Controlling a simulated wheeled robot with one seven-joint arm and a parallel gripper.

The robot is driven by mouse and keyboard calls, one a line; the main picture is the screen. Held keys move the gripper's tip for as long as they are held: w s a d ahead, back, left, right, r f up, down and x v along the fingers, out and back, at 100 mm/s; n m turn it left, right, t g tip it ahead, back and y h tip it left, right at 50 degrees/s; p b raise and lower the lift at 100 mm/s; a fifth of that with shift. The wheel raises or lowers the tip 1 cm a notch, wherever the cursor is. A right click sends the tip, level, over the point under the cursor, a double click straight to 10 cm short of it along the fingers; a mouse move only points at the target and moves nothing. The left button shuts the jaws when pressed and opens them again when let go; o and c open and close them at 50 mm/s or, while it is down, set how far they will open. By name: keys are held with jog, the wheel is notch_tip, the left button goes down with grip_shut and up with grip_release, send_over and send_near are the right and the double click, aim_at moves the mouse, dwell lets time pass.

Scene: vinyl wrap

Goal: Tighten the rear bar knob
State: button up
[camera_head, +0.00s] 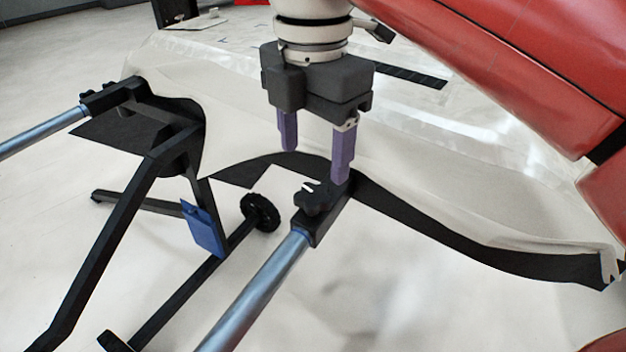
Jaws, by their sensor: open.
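A black knob (314,196) with a small white mark on top sits on a black clamp at the upper end of a metal bar (258,288). My gripper (315,164) points down from the top of the view, with two purple fingers spread apart. The right finger comes down just right of and behind the knob. The left finger ends higher, up and left of the knob. I see nothing between the fingers, and I cannot tell whether the right finger touches the clamp.
Another metal bar (42,133) with a black clamp (112,97) is at the left. A black stand with a blue tag (203,230) and a wheel (260,212) stands below. A pale panel with a black edge (450,240) spans the middle. Large red parts (500,60) fill the upper right.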

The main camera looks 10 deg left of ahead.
aim_at(313, 193)
notch_tip(313, 193, down, 6)
jog(key=shift+f+b, duration=0.1)
jog(key=shift+b, duration=0.7)
jog(key=shift+c, duration=0.5)
jog(key=c, duration=0.9)
